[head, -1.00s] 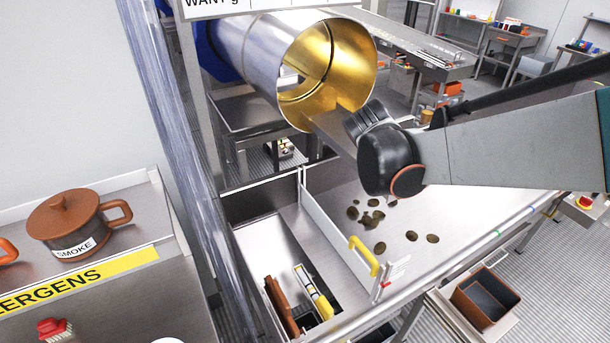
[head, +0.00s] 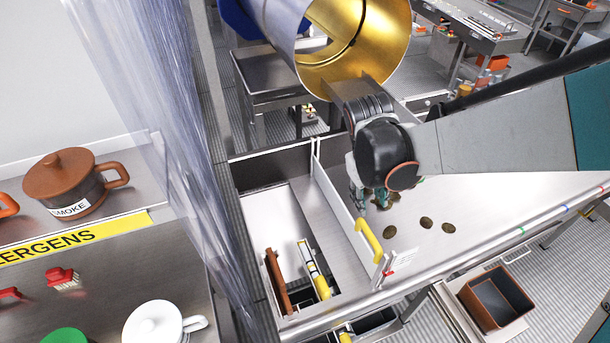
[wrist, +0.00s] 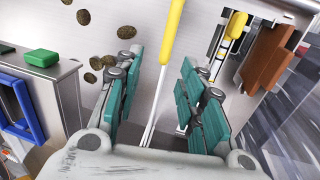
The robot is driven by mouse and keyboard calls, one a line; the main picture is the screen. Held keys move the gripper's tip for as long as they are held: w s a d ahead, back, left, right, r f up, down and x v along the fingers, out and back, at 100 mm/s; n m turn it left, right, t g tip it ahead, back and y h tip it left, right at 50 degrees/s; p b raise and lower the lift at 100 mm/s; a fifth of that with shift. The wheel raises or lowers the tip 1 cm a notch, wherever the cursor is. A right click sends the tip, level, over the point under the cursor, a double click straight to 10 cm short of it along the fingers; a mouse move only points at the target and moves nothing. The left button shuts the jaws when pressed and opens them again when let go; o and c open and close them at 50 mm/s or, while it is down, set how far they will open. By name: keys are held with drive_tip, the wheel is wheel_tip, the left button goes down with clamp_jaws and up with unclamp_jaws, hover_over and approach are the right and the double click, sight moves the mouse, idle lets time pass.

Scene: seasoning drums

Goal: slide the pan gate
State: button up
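The pan gate (head: 341,204) is a thin white upright plate across the steel pan (head: 450,190), with a yellow handle (head: 369,241) along its top near the front. My gripper (head: 362,192) is low over the pan, beside the gate behind the handle, and partly hidden by my wrist. In the wrist view my gripper (wrist: 160,85) is open, its teal fingers spread to either side of the gate's thin edge. The yellow handle (wrist: 172,30) lies ahead, between and beyond the fingertips. I cannot tell whether any finger touches the gate.
Several dark brown round pieces (head: 426,222) lie in the pan right of the gate. Left of it, an opening holds a brown piece (head: 278,282) and a yellow-and-white tool (head: 316,270). A gold-lined drum (head: 365,50) hangs above. A clear strip curtain (head: 150,120) stands left.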

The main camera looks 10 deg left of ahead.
sight(368, 232)
drive_tip(key=f+b, duration=0.2)
drive_tip(key=f, duration=0.2)
drive_tip(key=d+f+b, duration=0.1)
drive_tip(key=f+b, duration=0.2)
drive_tip(key=f, duration=0.1)
drive_tip(key=f+b, duration=0.3)
drive_tip(key=f, duration=0.1)
drive_tip(key=shift+s+d+f, duration=0.1)
drive_tip(key=shift+s+d, duration=0.15)
drive_tip(key=shift+d, duration=0.05)
clamp_jaws()
